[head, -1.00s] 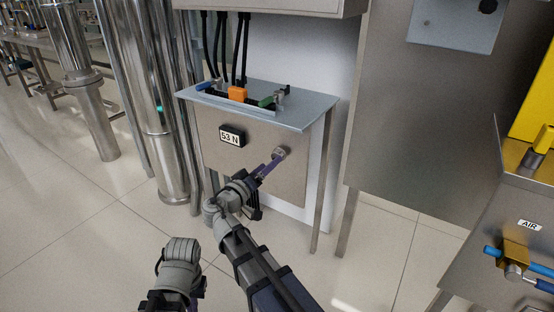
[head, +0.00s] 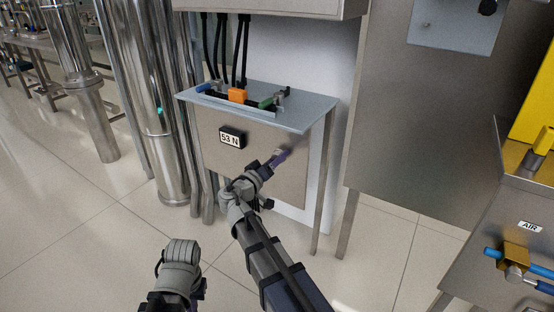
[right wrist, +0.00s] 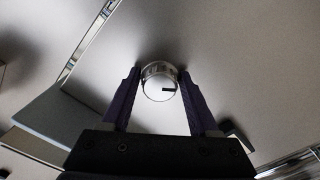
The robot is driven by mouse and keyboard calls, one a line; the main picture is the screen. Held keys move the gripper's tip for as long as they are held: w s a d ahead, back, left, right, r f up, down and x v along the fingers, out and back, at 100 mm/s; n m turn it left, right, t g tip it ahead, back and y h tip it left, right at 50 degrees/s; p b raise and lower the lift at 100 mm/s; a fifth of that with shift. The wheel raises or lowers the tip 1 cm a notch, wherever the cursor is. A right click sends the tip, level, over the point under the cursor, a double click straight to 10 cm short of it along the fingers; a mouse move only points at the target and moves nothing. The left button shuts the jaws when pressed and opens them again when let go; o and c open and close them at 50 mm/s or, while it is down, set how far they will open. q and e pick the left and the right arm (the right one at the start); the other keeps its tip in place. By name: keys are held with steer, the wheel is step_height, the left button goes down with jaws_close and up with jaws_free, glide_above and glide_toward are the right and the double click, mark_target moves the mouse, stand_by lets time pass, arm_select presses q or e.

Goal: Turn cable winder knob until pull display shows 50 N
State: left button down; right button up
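The pull display (head: 231,138) on the front of the steel cabinet reads 53 N. The winder knob (right wrist: 159,82) is a round metal knob with a dark mark on its face; in the head view it is mostly hidden by my right gripper (head: 279,158). In the right wrist view, my right gripper (right wrist: 160,75) has its two purple fingers on either side of the knob, with a thin gap showing on each side. My left arm's grey wrist shows low in the head view (head: 180,268); its fingers cannot be made out.
A ledge (head: 310,108) juts out above the knob, carrying orange, blue and green parts with black cables. The cabinet's leg (head: 323,200) stands to the right. A bench with an AIR label (head: 530,227) is at far right. Open floor lies at left.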

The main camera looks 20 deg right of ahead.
jaws_close()
steer(key=shift+n, duration=0.9)
steer(key=shift+o, duration=2)
jaws_free()
steer(key=v, duration=0.8)
